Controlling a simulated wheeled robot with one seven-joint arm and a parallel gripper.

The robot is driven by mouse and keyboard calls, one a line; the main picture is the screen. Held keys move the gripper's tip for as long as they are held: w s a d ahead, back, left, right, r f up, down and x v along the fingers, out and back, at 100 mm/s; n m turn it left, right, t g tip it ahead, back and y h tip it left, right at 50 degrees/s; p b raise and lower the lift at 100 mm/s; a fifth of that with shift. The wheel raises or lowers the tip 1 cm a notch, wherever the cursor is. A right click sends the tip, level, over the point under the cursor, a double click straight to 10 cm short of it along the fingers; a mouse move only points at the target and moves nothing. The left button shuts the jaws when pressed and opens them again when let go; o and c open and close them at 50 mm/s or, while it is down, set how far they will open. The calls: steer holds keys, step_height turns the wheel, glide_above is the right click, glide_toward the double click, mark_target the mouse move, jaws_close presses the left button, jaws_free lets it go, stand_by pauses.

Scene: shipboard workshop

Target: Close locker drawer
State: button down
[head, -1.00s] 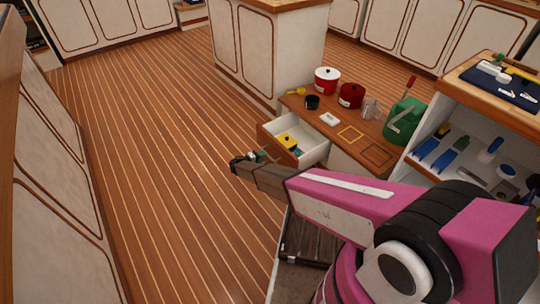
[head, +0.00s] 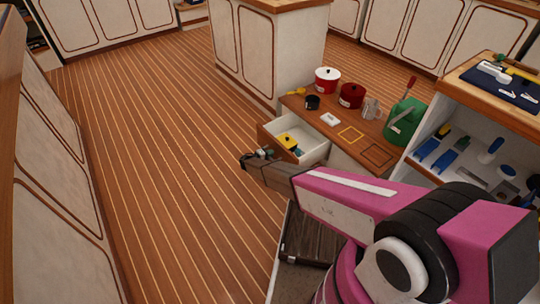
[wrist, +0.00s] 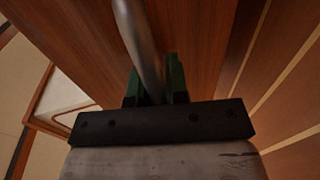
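The locker drawer (head: 316,150) is pulled out of the low wooden-topped locker in the head view. It is white inside with a wooden front, and holds a yellow item and a small greenish item. My gripper (head: 266,154) is low in front of the drawer front. In the wrist view, its green fingers (wrist: 156,85) lie close on either side of a metal bar (wrist: 139,38), apparently the drawer handle, before a wooden panel. Contact with the bar is unclear, and the dark gripper body hides the bar's lower end.
The locker top (head: 340,130) carries a red-and-white pot (head: 327,80), a dark red pot (head: 351,96), a black cup and a green can (head: 404,122). An open tool shelf (head: 470,160) stands at the right. The plank floor (head: 170,150) to the left is clear.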

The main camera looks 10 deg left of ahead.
mark_target(291, 142)
steer(key=r+x, duration=0.1)
steer(key=x, duration=0.7)
steer(key=r+x, duration=0.2)
steer(key=x, duration=0.7)
steer(key=d+r+x, duration=0.1)
steer(key=r+x, duration=0.1)
steer(key=x, duration=0.7)
steer(key=shift+w+d+r, duration=0.1)
steer(key=shift+w+r, duration=0.1)
steer(key=shift+w, duration=0.4)
steer(key=c, duration=1.1)
jaws_free()
steer(key=shift+s, duration=0.1)
steer(key=v, duration=1.1)
